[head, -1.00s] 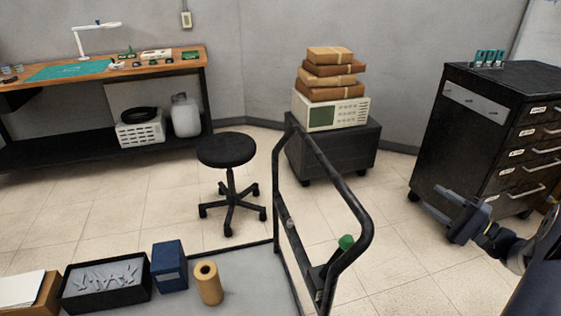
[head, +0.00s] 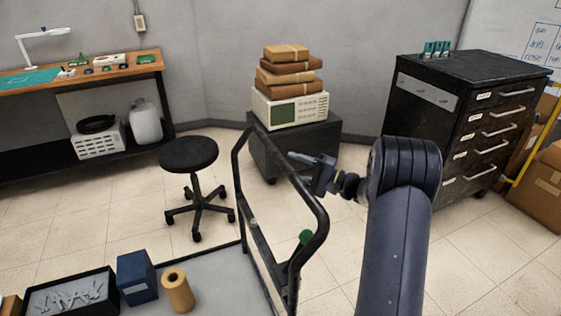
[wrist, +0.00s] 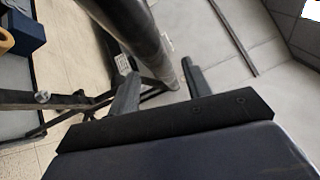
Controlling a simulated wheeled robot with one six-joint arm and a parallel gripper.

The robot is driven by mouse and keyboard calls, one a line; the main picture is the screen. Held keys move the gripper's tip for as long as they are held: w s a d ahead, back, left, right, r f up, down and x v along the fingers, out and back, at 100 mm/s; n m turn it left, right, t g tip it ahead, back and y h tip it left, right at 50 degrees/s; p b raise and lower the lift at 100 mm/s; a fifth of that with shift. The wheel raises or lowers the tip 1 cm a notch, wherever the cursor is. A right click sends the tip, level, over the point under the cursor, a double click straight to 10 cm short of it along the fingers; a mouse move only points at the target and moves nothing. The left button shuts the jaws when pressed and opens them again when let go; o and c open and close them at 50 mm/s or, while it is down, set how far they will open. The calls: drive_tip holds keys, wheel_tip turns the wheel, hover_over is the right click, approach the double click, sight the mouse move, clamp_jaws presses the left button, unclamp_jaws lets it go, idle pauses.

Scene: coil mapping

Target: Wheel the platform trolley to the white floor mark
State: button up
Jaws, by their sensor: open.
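The platform trolley stands in the lower middle of the head view, with a grey deck (head: 222,292) and a black tubular push handle (head: 306,192). The handle also shows in the wrist view (wrist: 138,28). My gripper (head: 306,170) is open and empty, close to the upper part of the handle. In the wrist view the handle tube runs between the two fingers of my gripper (wrist: 160,70); I cannot tell if they touch it. No white floor mark is visible in these frames.
The deck carries a black tray (head: 72,296), a blue box (head: 137,277) and a tan roll (head: 177,290). A black stool (head: 189,155) and a low dark cabinet (head: 320,150) stand behind. A drawer cabinet (head: 425,115) is at right. Floor at lower right is clear.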

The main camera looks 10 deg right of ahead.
sight(283, 162)
drive_tip(key=shift+x, duration=2)
drive_tip(key=shift+c, duration=0.4)
clamp_jaws()
